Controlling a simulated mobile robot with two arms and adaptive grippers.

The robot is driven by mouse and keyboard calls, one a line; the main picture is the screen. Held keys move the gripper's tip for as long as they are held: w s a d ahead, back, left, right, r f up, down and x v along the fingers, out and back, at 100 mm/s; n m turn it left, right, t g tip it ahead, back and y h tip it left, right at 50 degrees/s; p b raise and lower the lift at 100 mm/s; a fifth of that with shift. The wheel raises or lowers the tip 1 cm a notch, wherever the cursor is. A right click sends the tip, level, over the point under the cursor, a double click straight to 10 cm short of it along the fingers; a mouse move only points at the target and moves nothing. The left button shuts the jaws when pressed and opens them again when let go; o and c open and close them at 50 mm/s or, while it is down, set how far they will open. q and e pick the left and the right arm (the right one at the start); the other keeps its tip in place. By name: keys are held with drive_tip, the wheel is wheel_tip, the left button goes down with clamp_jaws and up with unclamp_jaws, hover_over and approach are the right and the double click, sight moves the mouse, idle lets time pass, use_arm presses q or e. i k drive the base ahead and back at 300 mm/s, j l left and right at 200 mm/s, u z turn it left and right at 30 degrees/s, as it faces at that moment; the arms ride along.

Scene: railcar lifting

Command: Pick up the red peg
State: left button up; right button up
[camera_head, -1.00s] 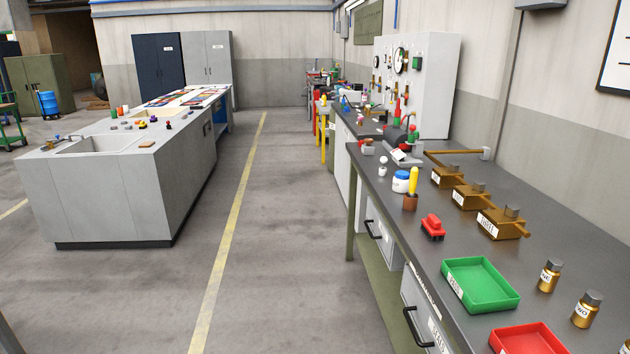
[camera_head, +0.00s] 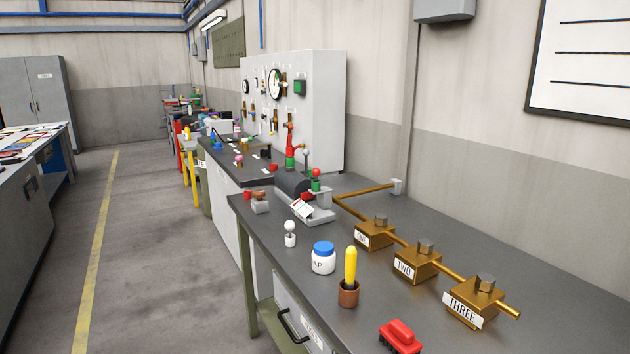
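I cannot single out a red peg with certainty. Small red items show on the near bench: a red knob (camera_head: 315,172) on a green-and-red piece beside the grey machine, and a small red item (camera_head: 247,195) at the bench's left end. A red brush-like block (camera_head: 400,337) lies at the bottom edge. On the farther dark bench stands a red and green upright fitting (camera_head: 291,148) among several small coloured items. Neither of my grippers is in view.
The near dark bench (camera_head: 480,240) carries a white jar (camera_head: 323,258), a yellow-handled tool in a brown cup (camera_head: 348,292) and brass blocks labelled TWO (camera_head: 416,265) and THREE (camera_head: 472,303). A white gauge panel (camera_head: 325,110) stands behind. The floor aisle (camera_head: 150,250) at left is clear.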

sight(316, 172)
drive_tip(key=i+j+z, duration=0.15)
drive_tip(key=z, duration=0.3)
drive_tip(key=i+j+z, duration=0.2)
drive_tip(key=z, duration=0.25)
drive_tip(key=i+j+z, duration=0.1)
drive_tip(key=j+z, duration=0.3)
drive_tip(key=l, duration=0.1)
